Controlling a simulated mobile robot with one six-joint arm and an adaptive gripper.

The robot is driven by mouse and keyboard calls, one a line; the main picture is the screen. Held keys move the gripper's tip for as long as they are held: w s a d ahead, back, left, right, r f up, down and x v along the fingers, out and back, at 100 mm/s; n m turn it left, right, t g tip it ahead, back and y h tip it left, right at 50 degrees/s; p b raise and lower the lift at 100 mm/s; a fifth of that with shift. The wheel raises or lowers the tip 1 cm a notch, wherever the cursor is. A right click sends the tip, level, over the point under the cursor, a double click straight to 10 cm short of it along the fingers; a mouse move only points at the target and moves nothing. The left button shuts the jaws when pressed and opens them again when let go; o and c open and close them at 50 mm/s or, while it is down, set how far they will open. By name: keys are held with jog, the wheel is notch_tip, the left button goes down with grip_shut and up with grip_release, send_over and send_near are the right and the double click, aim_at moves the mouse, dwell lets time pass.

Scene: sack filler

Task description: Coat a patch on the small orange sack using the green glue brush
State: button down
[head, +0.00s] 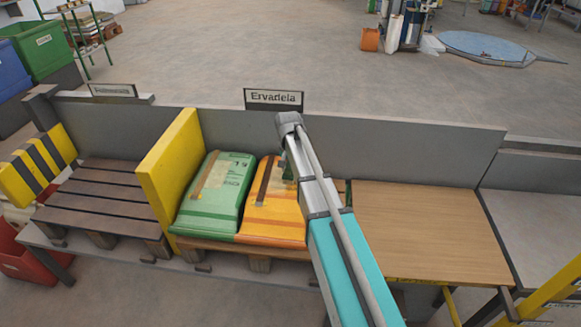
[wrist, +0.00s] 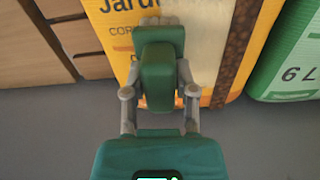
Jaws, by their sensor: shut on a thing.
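The orange sack (head: 270,218) lies on a pallet, right of a green sack. In the wrist view the orange sack (wrist: 108,38) fills the upper middle, with print, a brown speckled strip (wrist: 241,40) and a paler beige area (wrist: 208,55). My gripper (wrist: 160,88) is shut on a green block-like piece, which I take to be the green glue brush (wrist: 158,52). It is over the sack's printed face. In the head view my arm covers the sack's right part.
The green sack (head: 212,200) lies close beside the orange one. A yellow divider (head: 170,165) stands to its left, with an empty pallet (head: 95,200) beyond. A grey wall (head: 400,150) with an "Ervadela" sign (head: 273,98) runs behind. The wooden top (head: 425,230) at right is clear.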

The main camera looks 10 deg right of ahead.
jog(key=shift+w+a, duration=0.3)
jog(key=shift+a, duration=0.65)
jog(key=shift+w+a, duration=0.25)
jog(key=shift+a, duration=0.65)
jog(key=shift+a, duration=0.1)
jog(key=shift+w+a, duration=0.35)
jog(key=shift+a, duration=0.5)
jog(key=shift+w+a, duration=0.3)
jog(key=shift+a, duration=0.5)
jog(key=shift+s, duration=0.1)
jog(key=shift+s+a+f, duration=0.1)
jog(key=shift+s+a, duration=0.2)
jog(key=shift+s, duration=0.55)
jog(key=shift+d, duration=0.1)
jog(key=shift+s+d, duration=0.3)
jog(key=shift+d, duration=0.6)
jog(key=shift+s+d, duration=0.25)
jog(key=shift+d, duration=0.6)
jog(key=shift+d, duration=0.1)
